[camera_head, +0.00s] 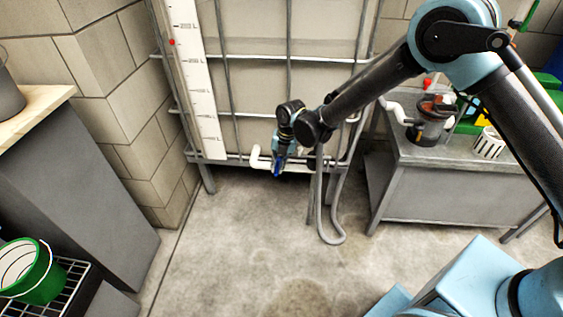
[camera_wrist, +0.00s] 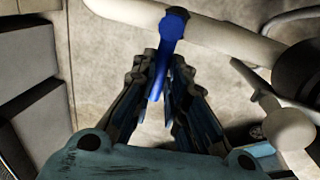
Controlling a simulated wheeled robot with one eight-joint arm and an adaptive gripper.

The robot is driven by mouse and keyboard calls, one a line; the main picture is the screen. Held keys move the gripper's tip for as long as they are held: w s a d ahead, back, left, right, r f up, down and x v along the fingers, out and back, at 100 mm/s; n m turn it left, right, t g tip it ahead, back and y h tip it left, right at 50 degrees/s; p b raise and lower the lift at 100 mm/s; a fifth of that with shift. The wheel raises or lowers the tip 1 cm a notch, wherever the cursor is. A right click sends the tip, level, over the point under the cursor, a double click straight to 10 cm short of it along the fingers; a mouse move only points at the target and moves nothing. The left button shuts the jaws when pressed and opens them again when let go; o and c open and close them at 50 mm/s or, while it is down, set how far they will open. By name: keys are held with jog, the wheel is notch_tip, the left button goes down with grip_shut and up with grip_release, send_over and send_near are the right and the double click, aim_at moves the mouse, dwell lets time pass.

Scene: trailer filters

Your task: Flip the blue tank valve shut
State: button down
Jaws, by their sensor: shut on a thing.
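The blue tank valve (camera_wrist: 172,27) sits on a white pipe (camera_wrist: 225,40) in the wrist view. Its lever runs from the pipe down between the fingers of my gripper (camera_wrist: 168,72). The fingers are shut on the lever, and its lower end shows between them. In the head view the blue valve (camera_head: 277,170) is a small patch at the bottom of the caged tank (camera_head: 255,100), beside the white pipe (camera_head: 256,158). My gripper (camera_head: 280,158) reaches down to it there and partly hides it.
A grey hose (camera_head: 332,238) hangs to the floor right of the valve. A grey bench (camera_head: 440,190) with a pump (camera_head: 432,118) and white basket (camera_head: 489,143) stands at the right. A green bucket (camera_head: 35,272) stands at lower left. The floor between is clear.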

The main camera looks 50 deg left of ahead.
dwell(0.3)
jog(key=c, duration=1.6)
grip_release()
jog(key=shift+w+r, duration=0.1)
notch_tip(320, 180, up, 12)
jog(key=w+d, duration=0.1)
jog(key=shift+w+d+f, duration=0.2)
jog(key=shift+w+d, duration=0.1)
jog(key=shift+w, duration=0.1)
